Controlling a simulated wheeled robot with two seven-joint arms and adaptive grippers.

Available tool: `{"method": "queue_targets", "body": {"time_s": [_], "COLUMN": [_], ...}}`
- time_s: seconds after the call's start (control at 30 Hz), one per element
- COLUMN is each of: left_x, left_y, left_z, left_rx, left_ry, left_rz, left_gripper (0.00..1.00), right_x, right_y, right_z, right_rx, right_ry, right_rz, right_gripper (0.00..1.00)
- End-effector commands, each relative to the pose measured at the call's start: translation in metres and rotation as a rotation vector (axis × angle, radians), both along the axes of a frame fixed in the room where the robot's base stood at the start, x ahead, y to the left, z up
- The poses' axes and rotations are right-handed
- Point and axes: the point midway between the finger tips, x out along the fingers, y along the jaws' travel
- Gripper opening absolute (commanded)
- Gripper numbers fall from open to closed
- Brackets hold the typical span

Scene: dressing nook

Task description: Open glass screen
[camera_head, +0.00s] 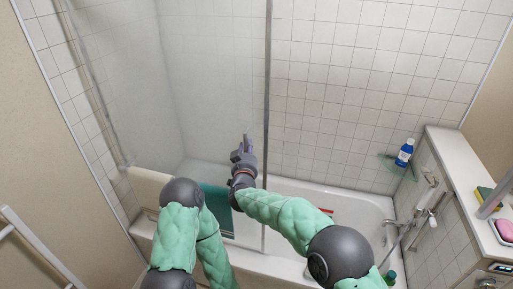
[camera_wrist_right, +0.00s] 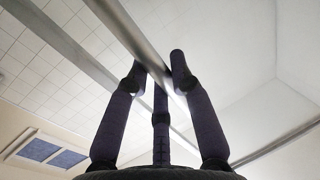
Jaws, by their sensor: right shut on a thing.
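The glass screen (camera_head: 205,90) stands along the left part of the bathtub, a clear hazy pane with a grey metal upright (camera_head: 268,70) at its right edge. My right gripper (camera_head: 243,146) is beside that upright in the head view, fingers pointing up. In the right wrist view, a metal bar of the screen (camera_wrist_right: 132,32) runs diagonally between the fingers of my right gripper (camera_wrist_right: 160,75), which are shut on it. My left arm comes in at the lower left; its gripper is not visible.
The white bathtub (camera_head: 345,205) lies behind the screen. A teal towel (camera_head: 215,200) and a cream towel (camera_head: 148,186) hang low at the left. A blue bottle (camera_head: 404,152) stands on a corner shelf. The right ledge (camera_head: 455,155) holds a sponge and pink soap (camera_head: 504,230).

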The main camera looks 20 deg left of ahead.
Motion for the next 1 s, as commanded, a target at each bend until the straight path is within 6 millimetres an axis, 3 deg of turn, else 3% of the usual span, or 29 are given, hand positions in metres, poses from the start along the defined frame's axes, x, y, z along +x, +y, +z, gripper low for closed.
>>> {"method": "queue_targets", "body": {"time_s": [0.43, 0.47, 0.53, 1.0], "left_x": [-0.0001, -0.0001, -0.0001, 0.0001], "left_y": [0.0, 0.0, 0.0, 0.0], "left_z": [0.001, 0.001, 0.001, 0.0009], "left_rx": [0.0, 0.0, 0.0, 0.0], "left_ry": [0.0, 0.0, 0.0, 0.0], "left_rz": [0.0, 0.0, 0.0, 0.0], "left_gripper": [0.47, 0.47, 0.47, 0.47], "right_x": [-0.0002, -0.0002, -0.0001, -0.0077], "right_y": [0.0044, 0.0043, 0.0042, 0.0016], "right_z": [0.0001, 0.0001, 0.0001, 0.0014], "right_rx": [-0.001, 0.0, 0.0, 0.0], "right_ry": [-0.001, -0.001, -0.001, -0.001], "right_rz": [0.001, 0.001, 0.001, 0.0], "right_gripper": [0.0, 0.31, 0.48, 0.48]}}
